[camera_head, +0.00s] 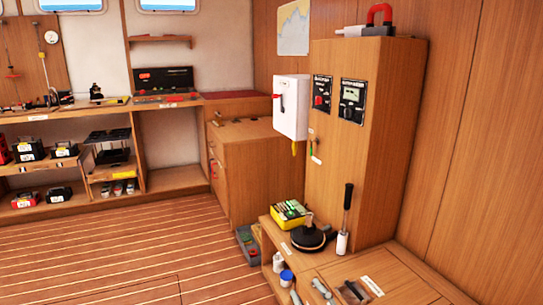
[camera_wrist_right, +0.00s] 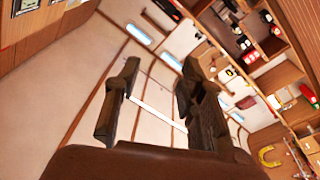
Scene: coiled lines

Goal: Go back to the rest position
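My right gripper (camera_wrist_right: 158,85) shows in the right wrist view as two dark fingers standing well apart. Nothing is between them; the background behind is the pale wall and shelving, seen tilted. I cannot make out either gripper clearly in the head view, and my left gripper is not in sight. The task names no object to handle.
A low wooden bench (camera_head: 391,272) at the lower right bears a black round item (camera_head: 308,238), a yellow-green box (camera_head: 288,214) and tools. A tall wooden cabinet (camera_head: 372,150) stands behind it. Shelves (camera_head: 68,157) line the left. The striped floor (camera_head: 120,250) is clear.

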